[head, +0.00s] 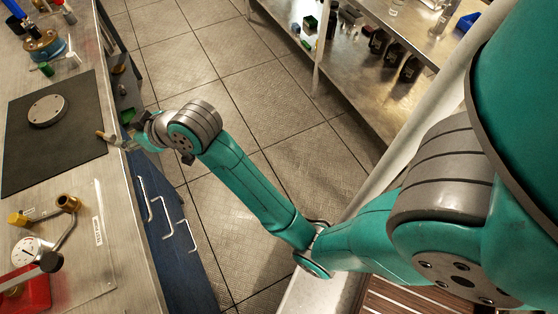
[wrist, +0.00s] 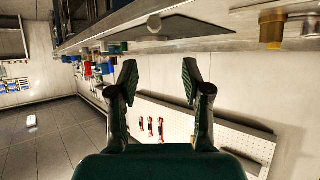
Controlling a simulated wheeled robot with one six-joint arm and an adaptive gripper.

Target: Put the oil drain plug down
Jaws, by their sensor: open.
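A small brass-coloured piece, which looks like the oil drain plug (head: 101,133), is at the right edge of the black mat (head: 60,165) on the bench. In the wrist view the plug (wrist: 154,22) shows ahead of the gap between my fingertips, apart from them. My gripper (wrist: 159,75) is open, with nothing between its fingers. In the head view my gripper (head: 120,141) is at the bench's edge beside the plug, its fingers small and partly hidden by the wrist.
A round metal disc (head: 47,110) lies on the mat. Brass fittings (head: 68,203) and a dial gauge (head: 27,251) are nearer along the bench. Blue drawers with handles (head: 167,210) are below the bench edge. A steel shelf (head: 350,90) stands across the clear tiled floor.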

